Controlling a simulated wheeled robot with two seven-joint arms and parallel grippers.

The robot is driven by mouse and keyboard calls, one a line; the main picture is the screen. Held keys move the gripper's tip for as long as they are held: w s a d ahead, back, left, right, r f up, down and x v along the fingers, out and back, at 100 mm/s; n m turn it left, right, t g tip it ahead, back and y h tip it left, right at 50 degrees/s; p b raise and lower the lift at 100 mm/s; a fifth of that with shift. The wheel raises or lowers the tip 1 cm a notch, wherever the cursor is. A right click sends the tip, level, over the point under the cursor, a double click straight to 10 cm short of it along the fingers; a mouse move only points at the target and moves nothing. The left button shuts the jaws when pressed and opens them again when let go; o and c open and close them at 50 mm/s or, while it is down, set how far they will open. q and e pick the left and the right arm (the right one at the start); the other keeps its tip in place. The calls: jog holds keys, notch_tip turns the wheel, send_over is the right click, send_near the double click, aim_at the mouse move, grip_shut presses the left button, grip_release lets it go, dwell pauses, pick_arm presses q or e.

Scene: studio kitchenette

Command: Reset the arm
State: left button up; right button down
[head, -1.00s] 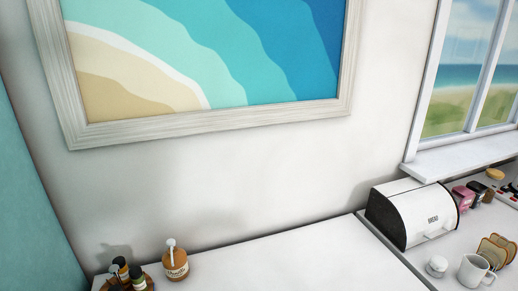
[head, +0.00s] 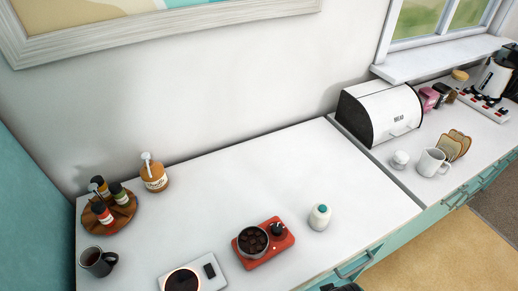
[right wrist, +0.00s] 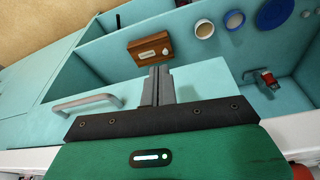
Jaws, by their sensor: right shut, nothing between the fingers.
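My right gripper (right wrist: 157,84) shows in the right wrist view. Its two grey fingers are together and hold nothing. They point at a teal drawer or cabinet front with a pale handle (right wrist: 88,104) to the left of the fingers. A brown wooden box (right wrist: 151,49) sits beyond the fingertips, apart from them as far as I can tell. In the head view only a small dark part shows at the bottom edge, and I cannot tell what it is. My left gripper is in neither view.
Teal compartments beyond my right gripper hold a cup (right wrist: 204,29), a blue round item (right wrist: 274,14) and a red item (right wrist: 268,78). The white counter carries a red hotplate with a pot (head: 265,243), a white jar (head: 319,217), a dark mug (head: 98,262) and a bread box (head: 381,112).

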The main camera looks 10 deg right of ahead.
jog(key=s+f+g+b, duration=0.1)
jog(key=s+f, duration=0.2)
jog(key=f, duration=0.9)
jog(key=s+f+b, duration=0.1)
jog(key=s+f, duration=0.2)
jog(key=f, duration=0.9)
jog(key=s+d+f+g+b, duration=0.1)
jog(key=s+d+f, duration=0.3)
jog(key=s+f, duration=1.1)
jog(key=shift+s+b, duration=0.4)
jog(key=shift+s, duration=0.2)
jog(key=shift+s+f, duration=0.1)
